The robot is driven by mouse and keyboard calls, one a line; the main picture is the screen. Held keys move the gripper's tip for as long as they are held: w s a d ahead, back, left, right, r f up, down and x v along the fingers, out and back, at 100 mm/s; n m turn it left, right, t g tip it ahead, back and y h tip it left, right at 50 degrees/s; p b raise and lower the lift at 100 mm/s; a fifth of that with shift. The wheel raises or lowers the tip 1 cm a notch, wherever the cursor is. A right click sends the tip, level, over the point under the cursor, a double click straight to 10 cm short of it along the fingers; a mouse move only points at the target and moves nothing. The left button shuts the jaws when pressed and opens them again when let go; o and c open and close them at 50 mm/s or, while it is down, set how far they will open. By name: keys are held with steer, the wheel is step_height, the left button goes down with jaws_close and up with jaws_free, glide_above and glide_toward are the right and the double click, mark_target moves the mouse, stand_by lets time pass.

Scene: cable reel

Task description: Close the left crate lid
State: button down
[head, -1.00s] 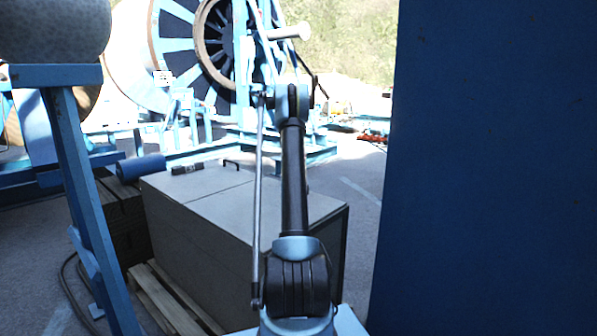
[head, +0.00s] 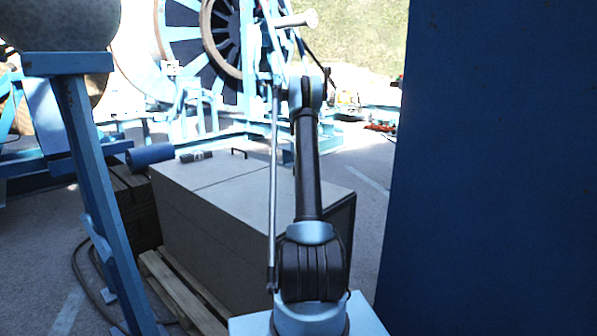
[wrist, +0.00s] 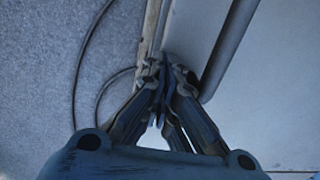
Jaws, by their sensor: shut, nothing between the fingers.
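The long grey crate (head: 210,238) stands left of my arm in the head view. A seam runs across its top, and both the left lid (head: 200,174) and the right lid (head: 265,193) look flat and level with it. A small dark handle (head: 239,152) shows at the far edge. In the wrist view my gripper (wrist: 161,62) is shut and empty, fingertips together, beside a pale crate-like surface (wrist: 275,100). I cannot tell whether it touches it.
A wooden pallet (head: 172,283) lies under the crate. A blue frame leg (head: 95,190) stands at left and a large blue panel (head: 490,170) fills the right. A blue roll (head: 150,156) and small dark object (head: 196,156) are near the crate's back. A cable (wrist: 80,75) lies on the ground.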

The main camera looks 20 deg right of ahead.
steer(key=shift+w+d+r, duration=0.1)
steer(key=shift+w+r, duration=0.1)
steer(key=shift+r, duration=0.1)
step_height(320, 180, up, 13)
steer(key=s+a+r+m, duration=0.1)
steer(key=s+a+r, duration=0.25)
steer(key=s, duration=0.45)
steer(key=s+a+r+t, duration=0.1)
steer(key=s+a+r, duration=0.2)
steer(key=s+a, duration=0.35)
steer(key=s+a+r+m, duration=0.1)
steer(key=s+a+r, duration=0.15)
steer(key=s, duration=0.65)
steer(key=s+a+f+m, duration=0.1)
steer(key=s+a+f, duration=0.15)
steer(key=s, duration=0.65)
steer(key=s+a+f+m, duration=0.1)
steer(key=s+a+f, duration=0.15)
steer(key=s, duration=0.75)
steer(key=s+a+f+m, duration=0.1)
steer(key=s+a+f, duration=0.15)
steer(key=s, duration=0.65)
steer(key=s+a+f+m+t, duration=0.1)
steer(key=s+f, duration=1.2)
steer(key=f, duration=0.1)
steer(key=shift+s+a, duration=0.25)
